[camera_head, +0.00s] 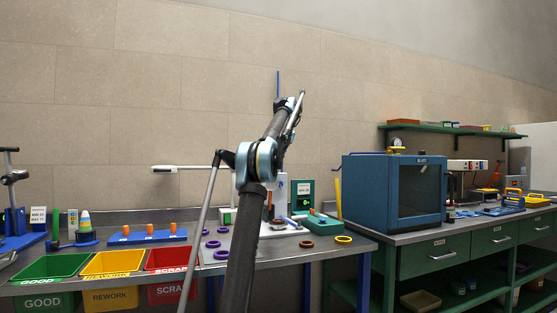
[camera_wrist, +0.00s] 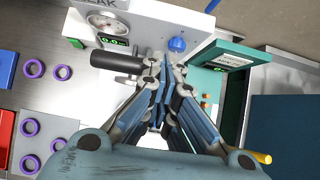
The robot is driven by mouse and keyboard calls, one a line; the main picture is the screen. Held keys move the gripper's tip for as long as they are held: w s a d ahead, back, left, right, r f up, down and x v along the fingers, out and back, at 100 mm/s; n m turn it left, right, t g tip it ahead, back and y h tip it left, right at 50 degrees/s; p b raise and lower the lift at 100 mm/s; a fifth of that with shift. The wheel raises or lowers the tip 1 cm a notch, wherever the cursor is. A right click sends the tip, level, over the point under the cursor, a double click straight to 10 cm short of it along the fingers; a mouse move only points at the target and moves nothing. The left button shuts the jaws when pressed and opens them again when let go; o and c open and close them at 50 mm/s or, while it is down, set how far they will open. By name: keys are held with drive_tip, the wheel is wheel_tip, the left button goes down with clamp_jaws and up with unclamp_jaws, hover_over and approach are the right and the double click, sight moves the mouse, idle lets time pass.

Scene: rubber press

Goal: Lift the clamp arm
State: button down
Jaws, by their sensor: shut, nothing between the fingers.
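The clamp arm appears in the wrist view as a black cylindrical handle (camera_wrist: 116,62) on metal links, in front of a grey leak-test unit (camera_wrist: 150,22) with a round gauge. My gripper (camera_wrist: 166,72) is shut and empty, its fingertips just right of the handle's inner end. I cannot tell whether they touch the links. A blue ball knob (camera_wrist: 177,45) is just beyond the fingertips. In the head view, the unit (camera_head: 281,190) stands on the table, partly hidden behind my arm. My gripper and the clamp handle cannot be made out there.
A teal device with a label panel (camera_wrist: 222,56) stands close on the right. Green, yellow and red bins (camera_head: 112,262) line the table's front left. A blue cabinet (camera_head: 394,190) stands on the right bench.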

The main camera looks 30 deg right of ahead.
drive_tip(key=shift+w+a, duration=0.2)
drive_tip(key=shift+a, duration=0.15)
drive_tip(key=v, duration=0.7)
drive_tip(key=shift+s+r, duration=0.15)
drive_tip(key=shift+s, duration=0.1)
drive_tip(key=shift+d, duration=0.2)
drive_tip(key=shift+a, duration=0.1)
